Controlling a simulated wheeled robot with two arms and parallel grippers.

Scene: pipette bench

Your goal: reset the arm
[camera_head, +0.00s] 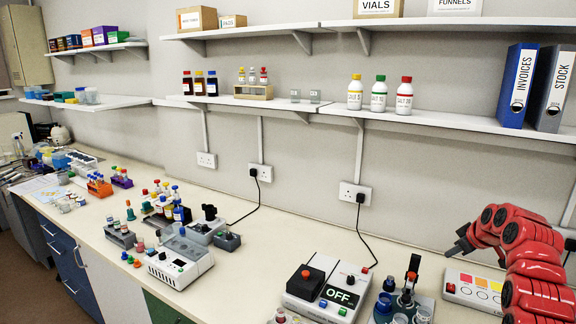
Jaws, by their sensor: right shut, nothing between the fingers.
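My red right arm (525,250) comes in from the lower right and bends over the right end of the bench. Its dark right gripper (457,247) points left and down, shut and empty. It hangs near a white panel with coloured squares (476,286), apart from the shelf above. My left arm and gripper are not in view.
A device marked OFF (341,297) and a dark stand with vials (408,292) are left of the gripper. A white bench instrument (180,262) and vial racks stand further left. Above, a shelf (450,122) holds bottles and binders (517,86). Bare bench lies mid-picture.

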